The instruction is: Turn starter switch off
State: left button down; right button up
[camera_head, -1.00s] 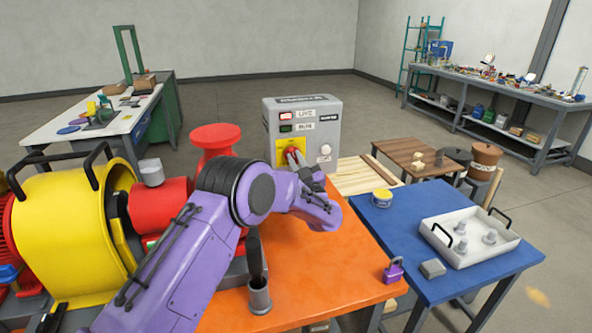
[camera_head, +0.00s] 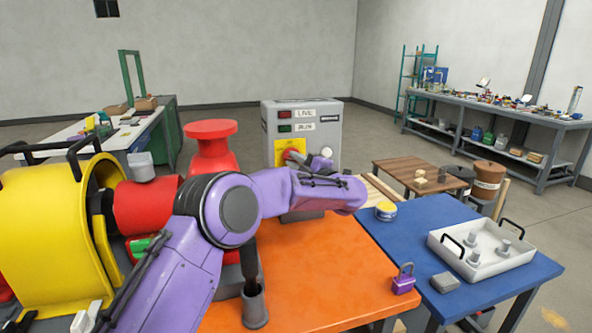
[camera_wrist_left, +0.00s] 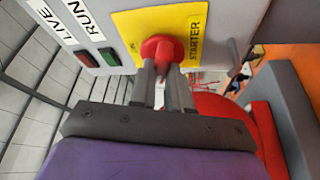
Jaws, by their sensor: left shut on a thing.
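The grey starter box (camera_head: 325,135) stands at the back of the orange bench. Its yellow STARTER plate (camera_head: 279,146) carries the red switch knob (camera_wrist_left: 163,46), which fills the upper middle of the left wrist view. My left gripper (camera_wrist_left: 162,75) is shut on the knob, one finger at each side. In the head view my purple arm and hand cover part of the plate and knob. The LIVE lamp (camera_head: 285,114) is dull red and the RUN lamp (camera_head: 285,128) is dark green. My right gripper is not in view.
A red flanged pump part (camera_head: 211,150) and a yellow guard (camera_head: 50,225) stand left of my arm. A blue table (camera_head: 420,235) with a white tray (camera_head: 500,265) stands right.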

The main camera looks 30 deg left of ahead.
pick_arm(q)
jog(key=shift+n+g+h+b, duration=0.5)
jog(key=shift+n+b, duration=0.4)
jog(key=shift+n, duration=0.9)
jog(key=c, duration=1.1)
grip_release()
jog(key=b+v, duration=0.2)
jog(key=v, duration=0.8)
jog(key=shift+s+d+r, duration=0.15)
jog(key=shift+d, duration=0.15)
